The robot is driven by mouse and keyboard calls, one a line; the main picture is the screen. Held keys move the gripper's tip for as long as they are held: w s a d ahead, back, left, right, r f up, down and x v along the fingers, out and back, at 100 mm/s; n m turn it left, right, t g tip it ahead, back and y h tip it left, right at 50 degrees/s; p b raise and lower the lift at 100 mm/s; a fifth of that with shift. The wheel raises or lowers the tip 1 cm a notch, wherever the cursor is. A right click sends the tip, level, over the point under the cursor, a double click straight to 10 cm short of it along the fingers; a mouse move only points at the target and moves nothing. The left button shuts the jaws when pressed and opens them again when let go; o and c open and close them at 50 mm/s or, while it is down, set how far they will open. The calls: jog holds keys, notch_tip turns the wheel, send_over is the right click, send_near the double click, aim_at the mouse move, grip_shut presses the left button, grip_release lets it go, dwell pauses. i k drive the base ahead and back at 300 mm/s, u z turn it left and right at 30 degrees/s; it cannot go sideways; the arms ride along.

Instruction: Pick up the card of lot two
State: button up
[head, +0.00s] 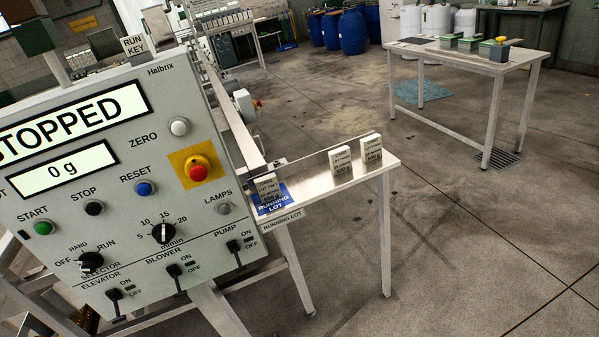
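Three small pale cards stand upright on a narrow metal shelf right of the control panel. One card (266,187) stands at the left end, on the blue mat (271,203) marked RUNNING LOT. The middle card (341,160) and the right card (371,148) stand close together, apart from the first, near the shelf's right end. Their print is too small for me to tell surely which is lot two. My gripper is not in view.
The control panel (150,160) fills the left; its display reads STOPPED and 0 g. The shelf (313,172) has bare room between the cards. Open concrete floor lies to the right. A table (465,55) with green-based items stands at the back right. Blue drums (352,30) stand behind.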

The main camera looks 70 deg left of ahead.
aim_at(268, 186)
jog(key=u, duration=0.05)
jog(key=i, duration=0.8)
jog(key=u, duration=2.6)
jog(key=k, duration=0.9)
jog(key=u, duration=0.15)
jog(key=i, duration=0.9)
jog(key=z, duration=0.05)
